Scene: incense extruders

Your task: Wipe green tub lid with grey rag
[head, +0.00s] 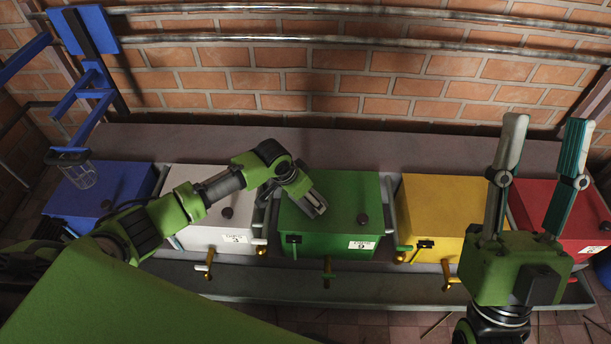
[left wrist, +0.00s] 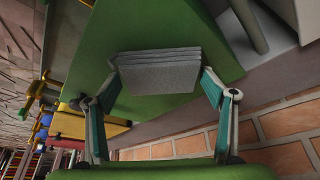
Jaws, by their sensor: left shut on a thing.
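The lid also fills much of the left wrist view (left wrist: 165,25). My left gripper (head: 314,206) is over the left part of this lid, pointing down. In the left wrist view it is shut on the folded grey rag (left wrist: 160,75), held between its two fingertips against the green surface. I cannot tell whether the rag touches the lid. My right gripper (head: 546,125) is open and empty, fingers upward, in front of the yellow and red tubs.
A white tub (head: 208,215) and a blue tub (head: 90,205) stand left of the green one. A yellow tub (head: 440,215) and a red tub (head: 560,205) stand right. Brass taps (head: 328,270) stick out in front. Metal pipes (head: 350,42) run along the brick wall.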

